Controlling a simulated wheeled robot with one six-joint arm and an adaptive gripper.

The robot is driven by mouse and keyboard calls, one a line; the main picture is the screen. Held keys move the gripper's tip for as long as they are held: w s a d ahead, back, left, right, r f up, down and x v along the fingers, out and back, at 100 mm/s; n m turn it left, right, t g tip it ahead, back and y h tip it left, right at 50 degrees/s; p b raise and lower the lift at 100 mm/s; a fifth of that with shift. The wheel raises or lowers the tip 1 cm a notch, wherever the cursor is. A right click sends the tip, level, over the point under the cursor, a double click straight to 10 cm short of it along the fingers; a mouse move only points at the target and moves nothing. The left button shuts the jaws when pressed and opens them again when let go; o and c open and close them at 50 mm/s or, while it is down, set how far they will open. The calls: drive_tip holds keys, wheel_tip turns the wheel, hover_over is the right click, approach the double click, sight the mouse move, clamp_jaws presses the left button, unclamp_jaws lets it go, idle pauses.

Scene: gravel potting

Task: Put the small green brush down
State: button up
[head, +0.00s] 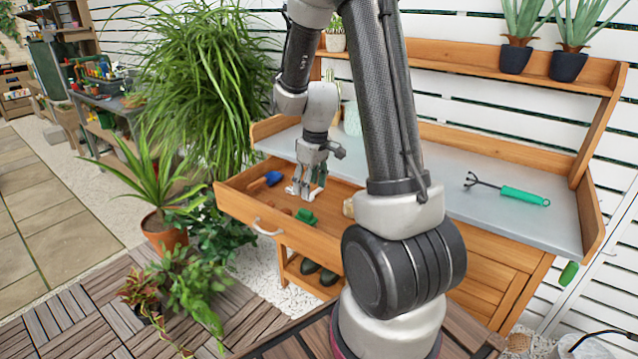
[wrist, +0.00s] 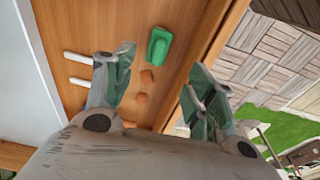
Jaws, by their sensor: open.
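The small green brush (head: 306,216) lies in the open wooden drawer (head: 232,203), towards its front. In the wrist view the brush (wrist: 159,46) rests on the drawer floor, beyond the fingertips and near the side board. My gripper (head: 305,190) points down over the drawer. In the wrist view my gripper (wrist: 162,72) has its fingers spread wide with nothing between them, and the brush is apart from both.
Two reddish-brown pieces (wrist: 146,77) lie beside the brush, and two white sticks (wrist: 78,56) lie left of the fingers. A blue item (head: 273,178) is at the drawer's left. A green-handled hand rake (head: 524,196) lies on the grey bench top (head: 470,225). Plants crowd the left.

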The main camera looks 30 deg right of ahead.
drive_tip(key=s+a+r+m+t, duration=0.1)
drive_tip(key=s+a+r, duration=0.1)
drive_tip(key=s+r, duration=0.35)
drive_tip(key=s+a+r+m, duration=0.1)
drive_tip(key=s+a+r, duration=0.15)
drive_tip(key=r, duration=0.65)
drive_tip(key=s+r+m+t, duration=0.1)
drive_tip(key=s+r, duration=0.2)
drive_tip(key=s, duration=0.4)
drive_tip(key=s+a+r, duration=0.1)
drive_tip(key=s+r, duration=0.2)
drive_tip(key=s, duration=0.3)
drive_tip(key=shift+s+m+t+h, duration=0.3)
drive_tip(key=shift+s+m+t, duration=0.1)
drive_tip(key=shift+r, duration=0.1)
